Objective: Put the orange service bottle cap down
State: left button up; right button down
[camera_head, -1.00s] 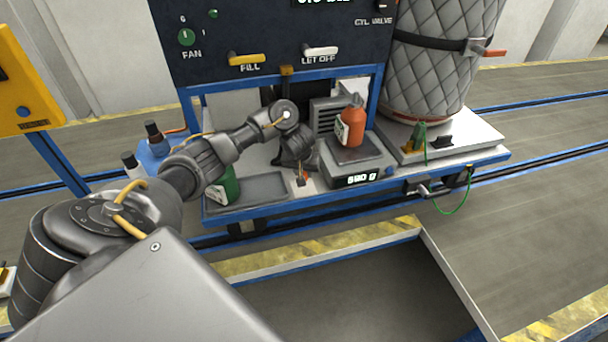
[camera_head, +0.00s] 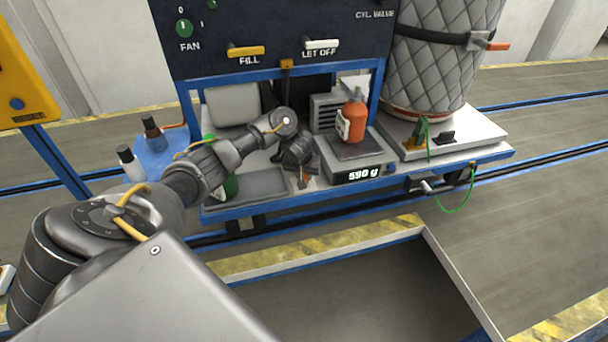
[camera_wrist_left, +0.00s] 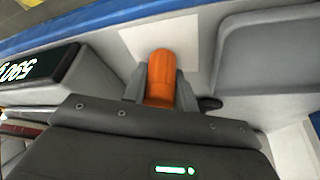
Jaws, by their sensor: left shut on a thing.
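The orange service bottle cap (camera_wrist_left: 161,76) is between the fingers of my left gripper (camera_wrist_left: 161,90) in the left wrist view, over a pale square patch (camera_wrist_left: 185,40) on the trolley deck. In the head view my left gripper (camera_head: 302,178) is low over the deck, between the grey tray and the scale. It is shut on the cap. I cannot tell whether the cap touches the deck. The orange bottle (camera_head: 355,122) stands upright on the scale (camera_head: 358,172), which reads 590 g. My right gripper is not in view.
A grey tray (camera_head: 262,187) lies left of the gripper, and a green bottle (camera_head: 231,188) is partly hidden behind my arm. A quilted tank (camera_head: 440,60) stands at the right. The control panel (camera_head: 280,25) rises behind the deck.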

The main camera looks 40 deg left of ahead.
pick_arm(q)
jog(key=shift+f, duration=0.2)
jog(key=o, duration=1)
jog(key=shift+c, duration=0.2)
jog(key=shift+r, duration=0.35)
jog(key=p+v, duration=0.9)
jog(key=v, duration=0.3)
jog(key=shift+f, duration=0.25)
